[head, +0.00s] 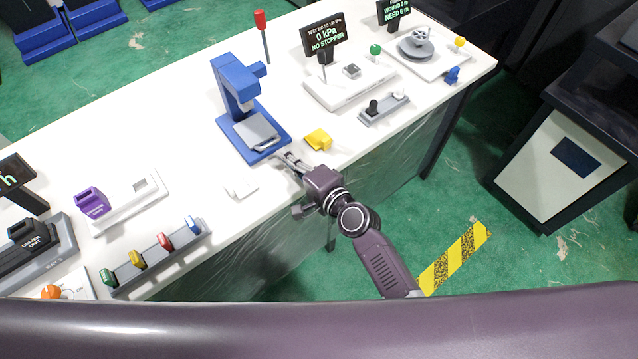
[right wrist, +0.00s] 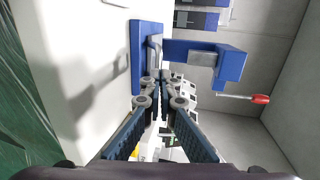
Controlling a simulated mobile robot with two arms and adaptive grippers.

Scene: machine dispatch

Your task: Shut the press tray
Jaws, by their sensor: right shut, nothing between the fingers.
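The blue press (head: 236,80) stands on the white table with its blue base (head: 226,131). Its grey tray (head: 253,130) lies on the base, reaching forward from under the press head, with a handle bar (head: 271,144) on its front edge. My right gripper (head: 284,158) is shut and empty, low at the front edge of the base, just in front of the handle. In the right wrist view the fingertips (right wrist: 157,80) are together close to the handle (right wrist: 153,52); I cannot tell whether they touch it. My left gripper is not in view.
A yellow block (head: 318,139) sits right of the gripper, and a small white piece (head: 240,187) lies to its left. A grey two-knob strip (head: 384,108) is further right. A red-knobbed rod (head: 261,22) rises behind the press. The table's front edge passes under my arm.

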